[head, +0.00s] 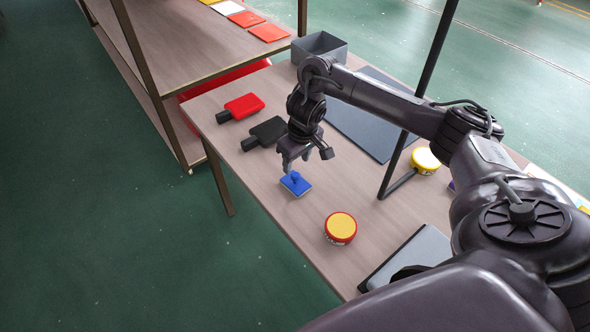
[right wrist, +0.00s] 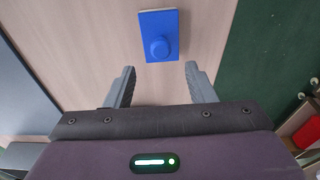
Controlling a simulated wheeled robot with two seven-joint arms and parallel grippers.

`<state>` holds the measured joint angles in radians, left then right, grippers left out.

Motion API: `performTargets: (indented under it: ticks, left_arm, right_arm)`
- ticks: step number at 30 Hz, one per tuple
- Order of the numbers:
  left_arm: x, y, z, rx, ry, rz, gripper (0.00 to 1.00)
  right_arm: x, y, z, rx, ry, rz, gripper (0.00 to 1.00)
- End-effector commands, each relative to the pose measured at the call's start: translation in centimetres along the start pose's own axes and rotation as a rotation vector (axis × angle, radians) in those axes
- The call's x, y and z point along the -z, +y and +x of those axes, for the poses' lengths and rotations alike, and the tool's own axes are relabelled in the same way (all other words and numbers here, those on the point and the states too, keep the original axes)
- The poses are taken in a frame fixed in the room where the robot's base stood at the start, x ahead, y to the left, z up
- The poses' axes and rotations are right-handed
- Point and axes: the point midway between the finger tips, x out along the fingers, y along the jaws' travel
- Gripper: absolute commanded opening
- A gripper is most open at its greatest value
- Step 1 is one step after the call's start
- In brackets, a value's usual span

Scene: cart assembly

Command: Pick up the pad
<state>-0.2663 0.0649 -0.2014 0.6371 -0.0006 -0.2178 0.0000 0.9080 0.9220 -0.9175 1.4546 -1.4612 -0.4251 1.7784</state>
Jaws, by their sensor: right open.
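The pad is a small blue rectangle (head: 296,183) with a raised blue knob, lying on the wooden table (head: 268,215) in the head view. In the right wrist view the pad (right wrist: 158,35) lies beyond the fingertips, roughly in line with the gap between them. My right gripper (head: 294,163) is open and empty, pointing down just above the pad. Its two grey fingers also show in the right wrist view (right wrist: 159,70), apart from each other and not touching the pad. My left gripper is in neither view.
A red paddle-shaped item (head: 243,106) and a black one (head: 268,130) lie behind the pad. A round yellow-topped red tin (head: 341,228) stands in front. A grey bin (head: 320,45), a dark mat (head: 362,125) and a black post (head: 420,90) stand farther right.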

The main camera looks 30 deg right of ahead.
Motion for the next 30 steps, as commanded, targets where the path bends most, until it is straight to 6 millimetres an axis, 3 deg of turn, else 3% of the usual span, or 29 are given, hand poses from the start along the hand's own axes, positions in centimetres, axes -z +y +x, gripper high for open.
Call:
performTargets:
  ticks: [1,6,10,13,16,21,24,30]
  left_arm:
    - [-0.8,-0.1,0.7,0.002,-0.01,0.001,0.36]
    - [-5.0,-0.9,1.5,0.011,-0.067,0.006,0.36]
    - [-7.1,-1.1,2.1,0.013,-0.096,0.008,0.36]
    - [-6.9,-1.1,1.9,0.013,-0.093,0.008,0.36]
    - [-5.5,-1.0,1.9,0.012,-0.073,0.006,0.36]
    - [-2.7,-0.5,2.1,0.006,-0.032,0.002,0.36]
    - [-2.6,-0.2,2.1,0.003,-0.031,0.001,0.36]
    - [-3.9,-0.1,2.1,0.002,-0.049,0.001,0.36]
  right_arm:
    - [-0.2,-0.1,1.2,0.003,-0.005,0.001,0.5]
    - [-0.2,0.0,3.1,0.002,-0.003,0.002,0.5]
    - [-0.3,0.3,5.1,0.002,-0.005,0.001,0.5]
    - [-0.2,0.4,6.0,0.001,-0.004,-0.001,0.5]
    - [-0.1,0.4,6.9,0.001,-0.002,-0.001,0.5]
    - [-0.1,0.4,7.1,0.0,0.0,-0.002,0.5]
    - [-0.1,0.4,7.1,0.0,0.0,-0.002,0.48]
    - [-0.1,0.4,7.1,0.0,0.0,-0.002,0.22]
